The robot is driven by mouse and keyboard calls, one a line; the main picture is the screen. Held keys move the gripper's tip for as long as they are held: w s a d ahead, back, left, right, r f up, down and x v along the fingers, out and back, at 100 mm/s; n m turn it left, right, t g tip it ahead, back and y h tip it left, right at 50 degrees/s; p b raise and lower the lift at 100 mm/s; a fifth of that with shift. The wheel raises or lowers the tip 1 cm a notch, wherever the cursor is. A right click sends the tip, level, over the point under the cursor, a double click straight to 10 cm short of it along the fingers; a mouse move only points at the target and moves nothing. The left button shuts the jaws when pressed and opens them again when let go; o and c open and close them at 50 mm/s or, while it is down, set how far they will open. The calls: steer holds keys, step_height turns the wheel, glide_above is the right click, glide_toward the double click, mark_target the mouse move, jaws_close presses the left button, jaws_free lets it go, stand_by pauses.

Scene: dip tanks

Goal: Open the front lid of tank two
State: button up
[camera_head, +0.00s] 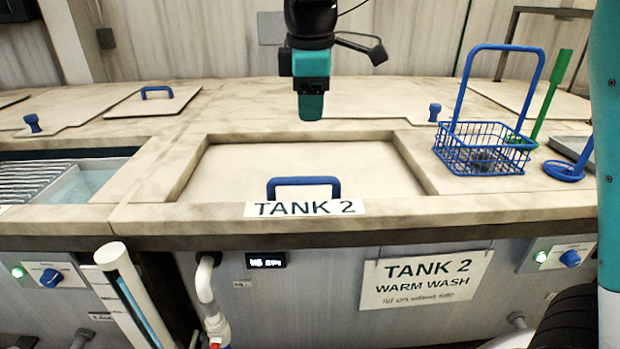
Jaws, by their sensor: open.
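The front lid of tank two (240,168) is a flat pale panel lying shut in a recess of the counter. Its blue bar handle (304,182) stands near the front edge, just behind the label "TANK 2" (304,209). My gripper (311,108) is black and teal and points down above the back edge of the recess. It is open and empty, apart from the handle, and above and behind it in the picture. Its jaws are seen edge-on, so the gap between them is hidden.
A blue wire basket (484,155) with a tall handle stands right of the recess, near a green-handled tool (548,98). A blue knob (434,112) is behind. Left are another blue-handled lid (150,104) and an open tank (92,182) with liquid.

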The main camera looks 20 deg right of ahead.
mark_target(308, 177)
steer(key=w+f, duration=0.1)
steer(key=f, duration=0.4)
steer(key=w+f+p, duration=0.1)
steer(key=f, duration=0.5)
steer(key=w+d+f+p, duration=0.1)
steer(key=f, duration=0.5)
steer(key=shift+w, duration=0.2)
steer(key=shift+r, duration=0.1)
jaws_close()
steer(key=shift+w, duration=0.1)
